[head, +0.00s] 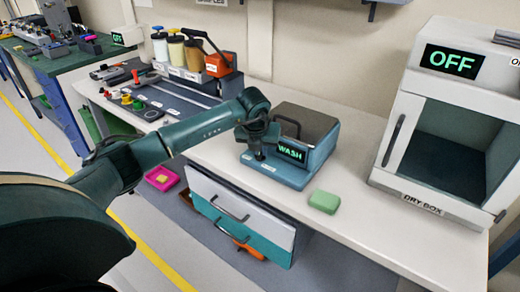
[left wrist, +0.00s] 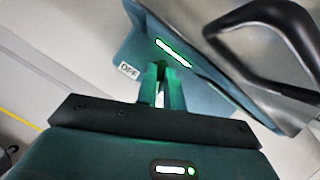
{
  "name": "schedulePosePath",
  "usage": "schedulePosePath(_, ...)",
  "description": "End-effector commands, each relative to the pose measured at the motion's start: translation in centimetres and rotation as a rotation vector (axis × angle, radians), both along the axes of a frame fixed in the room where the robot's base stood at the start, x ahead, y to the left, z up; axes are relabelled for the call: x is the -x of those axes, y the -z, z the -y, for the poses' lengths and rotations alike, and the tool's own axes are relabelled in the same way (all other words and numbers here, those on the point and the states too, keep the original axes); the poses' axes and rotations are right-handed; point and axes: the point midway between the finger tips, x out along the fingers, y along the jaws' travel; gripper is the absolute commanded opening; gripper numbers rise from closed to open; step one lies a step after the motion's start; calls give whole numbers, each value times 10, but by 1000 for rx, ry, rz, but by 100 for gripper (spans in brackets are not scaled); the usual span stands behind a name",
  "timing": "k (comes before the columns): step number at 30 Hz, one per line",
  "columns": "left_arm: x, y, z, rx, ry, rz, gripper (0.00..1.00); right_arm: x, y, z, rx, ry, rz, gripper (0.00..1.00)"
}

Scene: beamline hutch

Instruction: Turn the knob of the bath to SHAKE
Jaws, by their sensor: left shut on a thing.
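The bath (head: 322,158) is a teal box with a grey lid and a dark handle, standing on the white bench in the head view. Its display (head: 291,152) reads WASH in green. My left gripper (head: 258,154) points down at the left of the display and is shut on the knob, which its fingers mostly hide. In the left wrist view the fingers (left wrist: 161,85) close around the dark knob (left wrist: 161,70). An OFF label (left wrist: 128,69) shows beside it; the display (left wrist: 173,52) is seen edge-on and unreadable. My right gripper is not in view.
A green block (head: 324,201) lies right of the bath. The dry box (head: 430,205), with an OFF display, stands at the right. Bottles (head: 176,50) and a tray of tools stand at the back left. Below the bench front is a drawer unit (head: 240,228).

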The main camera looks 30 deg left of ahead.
Motion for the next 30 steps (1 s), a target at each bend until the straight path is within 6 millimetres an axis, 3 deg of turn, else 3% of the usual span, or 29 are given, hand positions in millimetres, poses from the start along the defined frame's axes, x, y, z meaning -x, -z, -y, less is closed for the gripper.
schedulePosePath(30, -2, -3, -1, -2, -184, 8, 0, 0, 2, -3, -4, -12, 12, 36)
